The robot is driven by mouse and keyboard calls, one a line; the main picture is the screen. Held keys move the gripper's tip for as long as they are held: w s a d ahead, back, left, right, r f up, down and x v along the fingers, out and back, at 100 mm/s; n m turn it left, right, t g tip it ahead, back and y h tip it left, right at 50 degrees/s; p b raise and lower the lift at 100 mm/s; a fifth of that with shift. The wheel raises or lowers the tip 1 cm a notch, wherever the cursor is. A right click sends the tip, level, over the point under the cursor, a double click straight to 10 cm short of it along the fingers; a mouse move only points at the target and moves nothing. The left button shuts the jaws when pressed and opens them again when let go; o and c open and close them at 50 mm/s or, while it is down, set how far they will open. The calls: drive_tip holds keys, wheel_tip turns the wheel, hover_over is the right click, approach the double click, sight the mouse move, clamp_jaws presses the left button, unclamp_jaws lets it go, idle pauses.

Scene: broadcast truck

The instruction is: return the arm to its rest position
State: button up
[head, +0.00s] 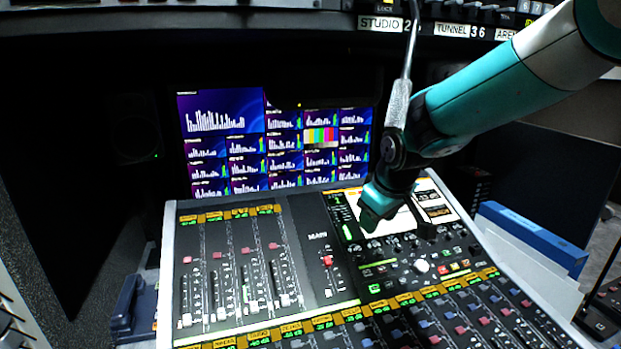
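My arm (490,92), teal and white, reaches in from the upper right. My gripper (397,224) hangs downward over the small white screen (388,222) of the mixing console (305,232). Its two dark fingertips look spread apart, with part of the screen showing between them and nothing held. Whether the tips touch the console cannot be told from this view.
A monitor wall (225,140) with meter displays stands behind the console. A grey gooseneck (399,103) hangs close by my wrist. A labelled panel (430,28) crosses above. A blue binder-like item (535,238) lies at right, a dark blue object (130,305) at left.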

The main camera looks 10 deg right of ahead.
drive_tip(key=s+a+r+g+y, duration=0.1)
drive_tip(key=s+a+r+g, duration=0.1)
drive_tip(key=s, duration=1.3)
drive_tip(key=s+a+r+g+y, duration=0.2)
drive_tip(key=s+r, duration=0.1)
drive_tip(key=s, duration=1.3)
drive_tip(key=shift+s+n+g, duration=0.25)
drive_tip(key=shift+n+g, duration=0.05)
